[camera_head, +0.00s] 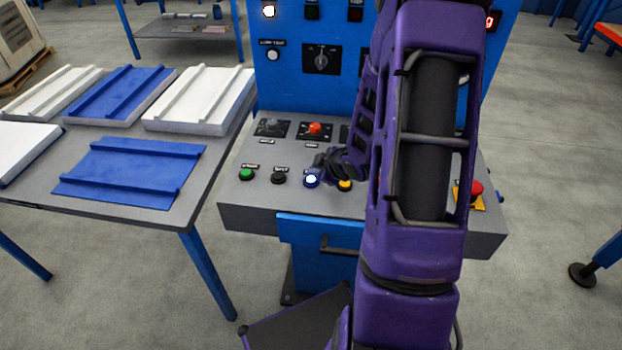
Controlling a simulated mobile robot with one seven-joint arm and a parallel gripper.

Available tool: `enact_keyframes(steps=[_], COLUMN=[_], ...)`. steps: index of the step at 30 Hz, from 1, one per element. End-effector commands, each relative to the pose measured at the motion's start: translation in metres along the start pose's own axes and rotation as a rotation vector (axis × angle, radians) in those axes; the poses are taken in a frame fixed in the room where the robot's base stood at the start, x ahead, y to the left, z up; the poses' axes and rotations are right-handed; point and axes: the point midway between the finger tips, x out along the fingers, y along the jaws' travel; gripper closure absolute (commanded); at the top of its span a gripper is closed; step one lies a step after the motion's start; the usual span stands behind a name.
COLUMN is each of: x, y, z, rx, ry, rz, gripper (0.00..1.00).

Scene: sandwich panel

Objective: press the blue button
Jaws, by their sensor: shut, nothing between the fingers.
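The blue button (311,180) sits in the front row of the grey sloped console top (245,213). Its centre looks bright white, with a blue rim. My gripper (317,168) is shut and empty, with its dark tip just above and behind the button in the picture. I cannot tell whether the tip touches the button. My purple arm (412,250) reaches over the console from the front and hides much of its right half.
A green button (247,174) and a black button (279,178) lie left of the blue one, a yellow button (344,185) right. A red emergency button (476,188) is at far right. An orange-red knob (315,128) stands behind. A table (190,213) with panels stands left.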

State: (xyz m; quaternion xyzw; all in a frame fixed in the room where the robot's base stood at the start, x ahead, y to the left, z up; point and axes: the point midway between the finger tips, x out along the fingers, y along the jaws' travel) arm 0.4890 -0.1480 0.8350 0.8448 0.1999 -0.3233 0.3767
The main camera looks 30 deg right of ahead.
Motion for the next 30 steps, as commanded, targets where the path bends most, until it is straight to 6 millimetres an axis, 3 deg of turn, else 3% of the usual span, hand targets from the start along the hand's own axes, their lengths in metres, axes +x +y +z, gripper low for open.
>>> enact_keyframes(steps=[30], x=[0.0092], y=[-0.0067], z=[0.0066], rx=[0.0], ry=[0.0], rz=[0.0], gripper=[1.0])
